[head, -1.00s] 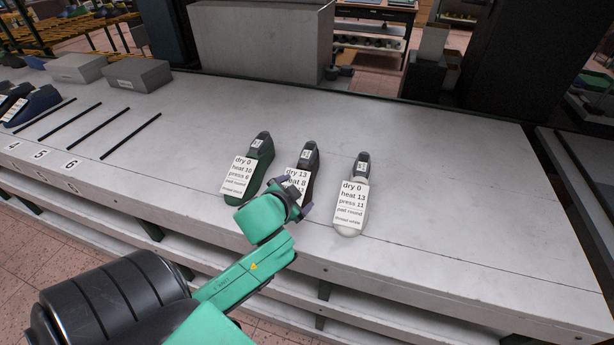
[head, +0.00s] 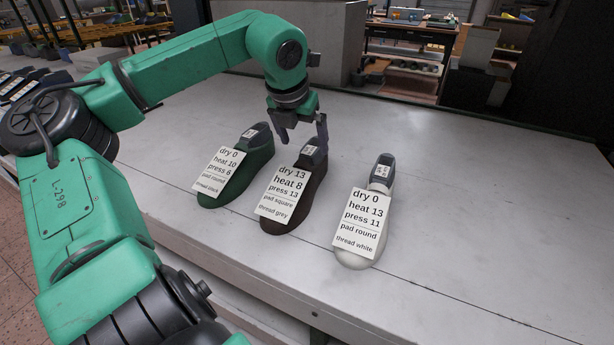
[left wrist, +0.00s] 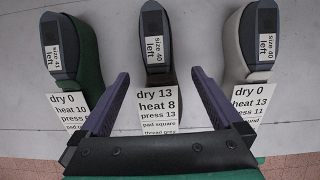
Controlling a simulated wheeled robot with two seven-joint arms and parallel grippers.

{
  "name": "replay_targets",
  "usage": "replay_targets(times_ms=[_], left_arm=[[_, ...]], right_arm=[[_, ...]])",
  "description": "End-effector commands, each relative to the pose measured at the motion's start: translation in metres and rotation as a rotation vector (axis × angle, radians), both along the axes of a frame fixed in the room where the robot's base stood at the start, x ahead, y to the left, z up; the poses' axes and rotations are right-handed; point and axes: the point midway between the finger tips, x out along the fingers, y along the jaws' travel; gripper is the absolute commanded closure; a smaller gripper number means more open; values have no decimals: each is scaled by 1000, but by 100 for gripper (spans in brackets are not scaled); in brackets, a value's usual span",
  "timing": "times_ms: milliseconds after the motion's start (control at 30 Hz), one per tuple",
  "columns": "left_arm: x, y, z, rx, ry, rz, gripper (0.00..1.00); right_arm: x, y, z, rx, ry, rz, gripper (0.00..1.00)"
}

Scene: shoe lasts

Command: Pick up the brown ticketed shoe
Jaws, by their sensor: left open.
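The brown ticketed shoe (head: 312,192) stands on the grey bench between the green and white shoes. Its ticket (head: 284,193) reads dry 13, heat 8, press 13, pad square, thread grey. My left gripper (head: 302,142) is open and empty at the shoe's dark heel end, with the fingers apart. Whether the fingers touch the shoe cannot be told. My right gripper does not show.
A green shoe (head: 250,170) with a ticket stands close on the left. A white shoe (head: 352,257) with a ticket stands on the right, a little farther off. The bench (head: 470,220) is clear to the right. Other shoes (head: 30,85) sit at the far left.

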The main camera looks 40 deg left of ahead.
Motion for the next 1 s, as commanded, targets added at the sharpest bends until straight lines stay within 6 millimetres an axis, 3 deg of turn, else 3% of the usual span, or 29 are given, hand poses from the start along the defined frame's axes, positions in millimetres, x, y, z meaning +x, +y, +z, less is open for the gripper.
replay_targets(times_ms=[200,367,533,667,867,1000], left_arm=[[19,6,-48,-3,8,-2,0],[25,9,-67,-5,7,-4,0],[33,17,-98,-2,8,-4,0],[38,18,-108,-4,3,-4,0],[39,17,-109,-5,0,-5,0],[39,17,-109,-5,0,-5,54]], right_arm=[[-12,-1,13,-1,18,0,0],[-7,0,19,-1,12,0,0],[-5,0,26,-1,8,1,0],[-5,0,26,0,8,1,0],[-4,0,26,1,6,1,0],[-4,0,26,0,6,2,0]])
